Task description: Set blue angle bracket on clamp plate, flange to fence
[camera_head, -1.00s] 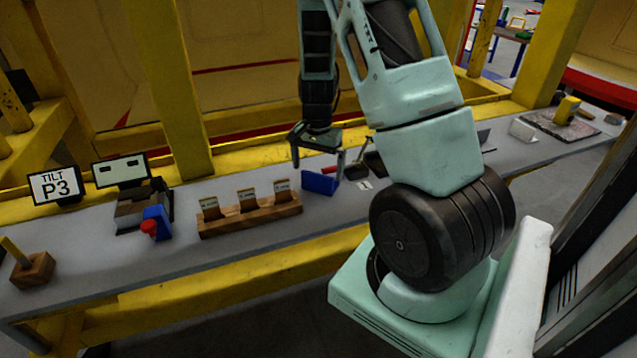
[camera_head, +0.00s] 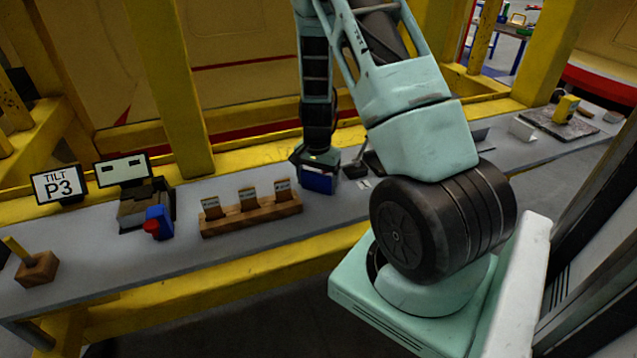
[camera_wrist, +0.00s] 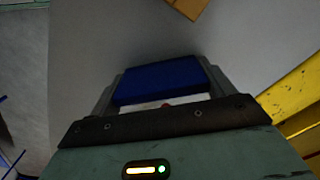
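The blue angle bracket (camera_head: 319,184) stands on the grey bench, right of the wooden rack. My gripper (camera_head: 318,164) is down over it, with the fingers pointing down. In the wrist view the blue bracket (camera_wrist: 160,82) spans the space between the two fingers of my gripper (camera_wrist: 163,90), one at each end. No clear gap shows, but I cannot tell whether the fingers press on it. A small dark fixture (camera_head: 372,163) stands just right of the bracket, partly behind my arm. I cannot tell for sure whether it is the clamp plate; no fence is clearly visible.
A wooden rack (camera_head: 250,216) with several cards stands left of the bracket. A plate with a yellow block (camera_head: 566,108) lies far right. Yellow posts rise behind.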

